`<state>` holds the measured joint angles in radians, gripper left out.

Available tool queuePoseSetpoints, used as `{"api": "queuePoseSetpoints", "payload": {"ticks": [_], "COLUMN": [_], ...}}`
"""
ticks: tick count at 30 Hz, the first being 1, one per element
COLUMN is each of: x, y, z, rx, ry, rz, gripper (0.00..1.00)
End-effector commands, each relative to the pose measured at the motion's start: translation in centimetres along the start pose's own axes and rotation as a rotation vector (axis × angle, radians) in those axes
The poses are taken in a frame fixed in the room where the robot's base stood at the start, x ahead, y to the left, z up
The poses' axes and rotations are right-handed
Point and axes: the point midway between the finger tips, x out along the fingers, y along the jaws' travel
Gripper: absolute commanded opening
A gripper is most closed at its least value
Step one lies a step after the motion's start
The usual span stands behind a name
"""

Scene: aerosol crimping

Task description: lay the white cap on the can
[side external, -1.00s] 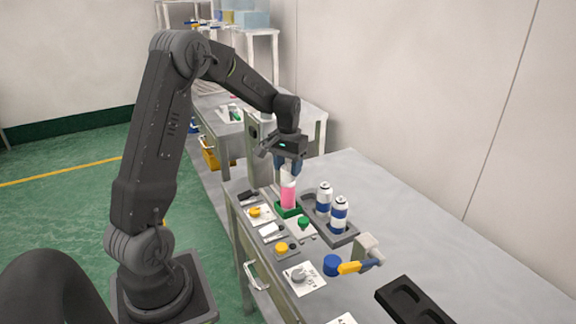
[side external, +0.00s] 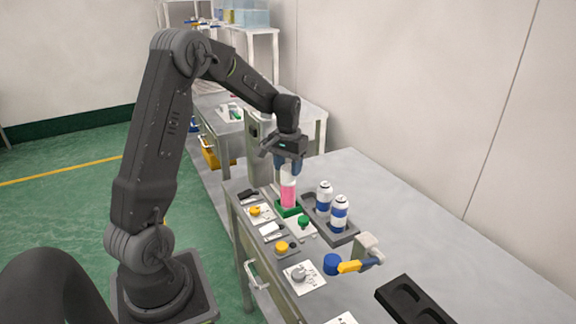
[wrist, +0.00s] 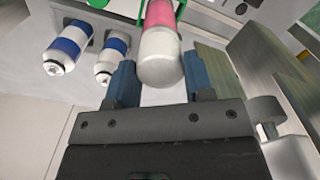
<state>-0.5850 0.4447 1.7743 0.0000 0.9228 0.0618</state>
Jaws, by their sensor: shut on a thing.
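The pink can (side external: 288,198) stands upright in a green holder (side external: 281,212) on the bench. It also shows at the top of the wrist view (wrist: 160,12). My gripper (side external: 288,168) points down directly above the can. In the wrist view my gripper (wrist: 160,78) has its two blue fingers on either side of the white cap (wrist: 160,62), shut on it. The cap lines up with the can's top and no gap shows between them. I cannot tell whether the cap rests on the can or is held just above it.
Two blue-and-white cans (side external: 339,213) stand in a grey tray (side external: 345,237) right of the holder. A grey column (side external: 256,150) rises close behind my gripper. Buttons and a knob (side external: 299,273) line the front edge. A black tray (side external: 408,299) lies nearer. The bench's right side is clear.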

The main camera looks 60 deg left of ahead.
Motion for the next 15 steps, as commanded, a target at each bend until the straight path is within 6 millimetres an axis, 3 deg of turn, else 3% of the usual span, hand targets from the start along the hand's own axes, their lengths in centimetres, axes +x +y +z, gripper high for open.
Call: {"api": "queuePoseSetpoints", "payload": {"ticks": [14,15], "x": [0.00,0.00], "y": [0.00,0.00], "z": [0.01,0.01], "rx": [0.000,0.000], "ry": [0.000,0.000], "rz": [0.000,0.000], "gripper": [0.38,0.49]}}
